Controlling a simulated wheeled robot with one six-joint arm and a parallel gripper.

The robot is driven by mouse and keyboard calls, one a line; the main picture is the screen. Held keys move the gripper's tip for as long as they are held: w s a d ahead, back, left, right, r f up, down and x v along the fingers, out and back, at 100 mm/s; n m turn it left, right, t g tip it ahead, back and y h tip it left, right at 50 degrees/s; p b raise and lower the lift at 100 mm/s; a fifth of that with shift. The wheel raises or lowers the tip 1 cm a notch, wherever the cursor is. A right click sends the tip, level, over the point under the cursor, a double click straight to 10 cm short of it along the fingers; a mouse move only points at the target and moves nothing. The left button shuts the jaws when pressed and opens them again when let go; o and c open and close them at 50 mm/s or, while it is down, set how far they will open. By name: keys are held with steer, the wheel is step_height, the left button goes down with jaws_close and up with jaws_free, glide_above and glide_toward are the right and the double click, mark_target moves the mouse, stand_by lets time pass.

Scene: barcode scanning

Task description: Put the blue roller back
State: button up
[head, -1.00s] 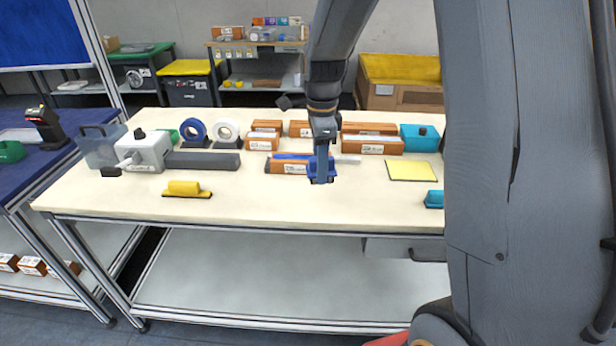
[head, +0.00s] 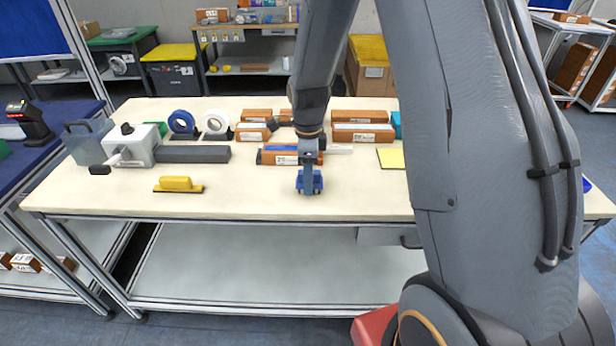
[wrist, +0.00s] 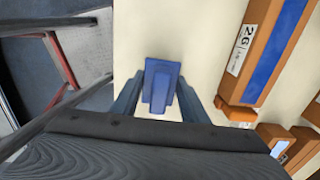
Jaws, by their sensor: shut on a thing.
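My gripper (head: 309,172) points down over the front middle of the cream table. It is shut on the blue roller (head: 317,184), which shows at the fingertips. In the wrist view the blue roller (wrist: 162,75) lies between the two fingers, with the pale tabletop behind it. I cannot tell whether it touches the table. An orange box (head: 284,160) labelled 26 lies just behind and left of the gripper. In the wrist view this box (wrist: 240,75) is to the right, with a blue strip along it. The fingers partly hide the roller.
A yellow-handled tool (head: 177,184) sits front left, with a grey-white device (head: 131,145) behind it. Tape rolls (head: 215,122) and more orange boxes (head: 362,133) stand at the back. A yellow pad (head: 390,158) is to the right.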

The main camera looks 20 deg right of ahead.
steer(key=shift+f, duration=0.15)
steer(key=shift+f, duration=0.35)
steer(key=shift+s+f, duration=0.1)
steer(key=shift+f, duration=0.25)
jaws_close()
steer(key=o, duration=1.3)
jaws_free()
steer(key=shift+o, duration=0.2)
steer(key=shift+r, duration=0.15)
